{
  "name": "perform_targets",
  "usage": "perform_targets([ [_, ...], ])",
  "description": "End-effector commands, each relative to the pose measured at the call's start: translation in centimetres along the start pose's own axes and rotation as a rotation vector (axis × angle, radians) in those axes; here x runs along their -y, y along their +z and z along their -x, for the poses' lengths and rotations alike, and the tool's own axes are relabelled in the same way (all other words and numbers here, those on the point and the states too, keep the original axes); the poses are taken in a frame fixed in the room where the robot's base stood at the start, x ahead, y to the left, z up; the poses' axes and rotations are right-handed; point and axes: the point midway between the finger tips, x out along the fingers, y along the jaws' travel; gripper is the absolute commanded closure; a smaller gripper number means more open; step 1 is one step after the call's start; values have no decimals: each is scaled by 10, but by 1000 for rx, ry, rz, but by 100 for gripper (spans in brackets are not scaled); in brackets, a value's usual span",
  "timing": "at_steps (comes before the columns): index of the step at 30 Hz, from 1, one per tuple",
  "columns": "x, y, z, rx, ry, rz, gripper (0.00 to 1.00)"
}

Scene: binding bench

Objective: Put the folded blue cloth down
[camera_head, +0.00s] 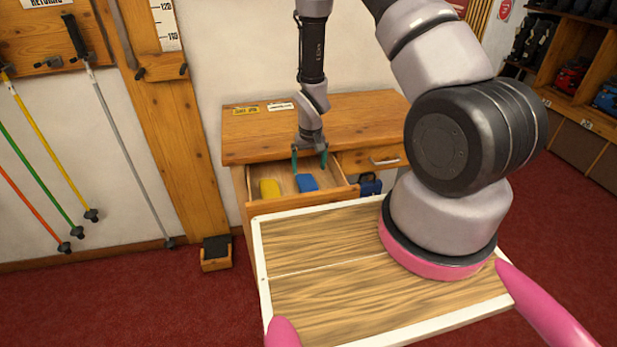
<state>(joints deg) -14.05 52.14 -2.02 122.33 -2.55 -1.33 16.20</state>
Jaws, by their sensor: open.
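The folded blue cloth (307,183) lies in the open drawer (296,205) of the wooden bench, on the right of the drawer's floor. A yellow folded item (270,188) lies to its left, apart from it. My gripper (309,163) points down over the drawer from above, with its teal fingers apart. It is above the back part of the blue cloth, and the fingers do not close on it. Whether a fingertip touches the cloth is too small to tell.
The bench top (350,110) carries yellow and white labels at the back left. A closed drawer (375,160) is to the right, with a dark blue object (370,185) below it. Ski poles (40,155) hang on the left wall. Shelves (580,70) stand at right.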

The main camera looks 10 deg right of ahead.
Motion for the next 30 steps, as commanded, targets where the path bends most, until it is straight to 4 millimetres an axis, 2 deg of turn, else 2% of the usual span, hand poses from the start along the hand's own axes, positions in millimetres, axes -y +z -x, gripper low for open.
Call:
perform_targets([
  [1, 0, -1, 11, -3, -1, 1, 0],
  [6, 0, 0, 31, -1, -1, 1, 0],
  [14, 0, 0, 38, 1, 0, 1, 0],
  [17, -1, -4, 48, -8, -2, -7, 0],
  [20, -3, -15, 77, -33, -9, -28, 0],
  [23, -9, -27, 127, -71, -20, -66, 0],
  [25, -14, -33, 168, -101, -31, -94, 0],
  [30, -28, -30, 260, -165, -62, -163, 0],
])
